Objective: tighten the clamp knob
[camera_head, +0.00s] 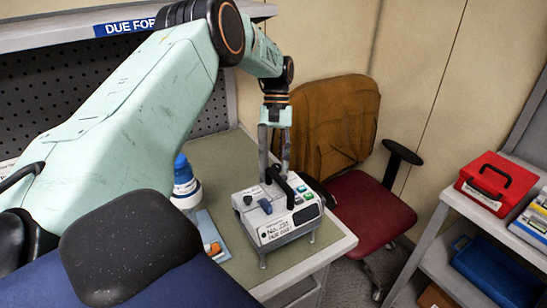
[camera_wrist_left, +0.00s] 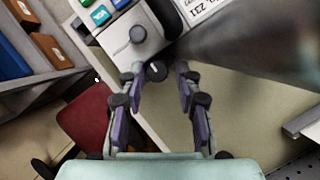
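The infusion pump (camera_head: 283,222) is a white and grey box on the bench, with green buttons, a blue knob and a label. My left gripper (camera_head: 274,174) points down at its back edge, beside a black handle-like part. In the left wrist view, a small round black knob (camera_wrist_left: 157,72), apparently the clamp knob, sits between the fingertips of my left gripper (camera_wrist_left: 157,77). The fingers are open on both sides of it, with a narrow gap showing. A grey round knob (camera_wrist_left: 138,34) is on the pump's face. My right gripper is not in view.
The bench (camera_head: 225,158) has free surface behind the pump. A blue-capped container (camera_head: 185,182) stands to its left. A red chair (camera_head: 370,207) with a brown garment is beyond. A cart at right holds a red case (camera_head: 495,183) and a blue bin (camera_head: 495,270).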

